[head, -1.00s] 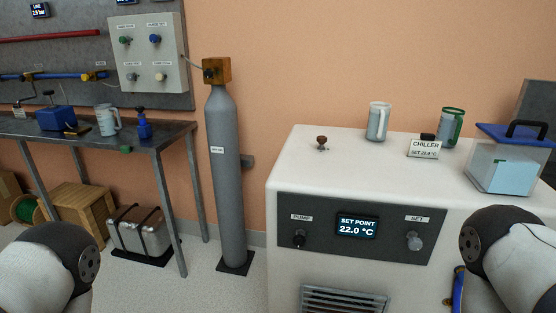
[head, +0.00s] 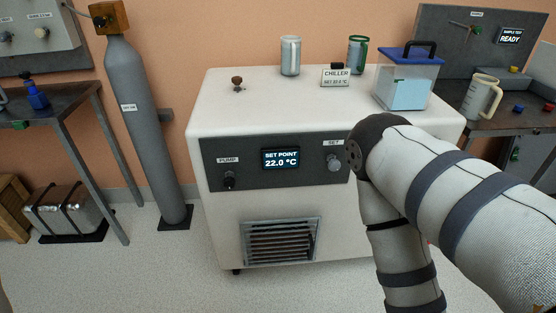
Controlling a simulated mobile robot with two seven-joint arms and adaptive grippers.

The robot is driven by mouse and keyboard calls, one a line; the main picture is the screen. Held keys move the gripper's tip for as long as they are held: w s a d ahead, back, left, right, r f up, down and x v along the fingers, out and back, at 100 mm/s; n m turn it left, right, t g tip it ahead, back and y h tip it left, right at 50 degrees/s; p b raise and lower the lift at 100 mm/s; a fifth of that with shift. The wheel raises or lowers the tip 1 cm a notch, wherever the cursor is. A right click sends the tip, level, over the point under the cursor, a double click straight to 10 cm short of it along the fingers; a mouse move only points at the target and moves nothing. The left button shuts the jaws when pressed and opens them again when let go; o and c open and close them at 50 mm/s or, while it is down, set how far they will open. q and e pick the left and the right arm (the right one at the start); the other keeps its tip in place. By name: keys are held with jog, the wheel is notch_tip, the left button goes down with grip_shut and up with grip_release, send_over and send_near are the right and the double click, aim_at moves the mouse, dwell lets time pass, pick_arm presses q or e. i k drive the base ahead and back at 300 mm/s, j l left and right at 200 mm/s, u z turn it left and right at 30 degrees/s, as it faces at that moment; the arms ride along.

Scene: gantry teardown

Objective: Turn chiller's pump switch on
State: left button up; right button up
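The chiller (head: 218,117) is a white cabinet with a dark front panel (head: 212,153). The black pump switch (head: 229,181) is a small knob under the PUMP label at the panel's left. The display (head: 281,158) reads SET POINT 22.0 °C. A grey knob (head: 334,163) is under the SET label at the right. The pump switch is in plain sight, but its setting is too small to tell. My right arm covers the chiller's right front. Neither gripper is in view.
A grey gas cylinder (head: 143,130) stands to the left. The floor before the chiller is open at left.

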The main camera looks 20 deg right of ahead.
aim_at(228, 182)
jog(key=z, duration=1.55)
jog(key=u, duration=1.35)
jog(key=i+l+u, duration=0.15)
jog(key=l, duration=0.35)
jog(key=i+l+u, duration=0.15)
jog(key=l, duration=0.35)
jog(key=l+u, duration=0.1)
jog(key=l, duration=0.45)
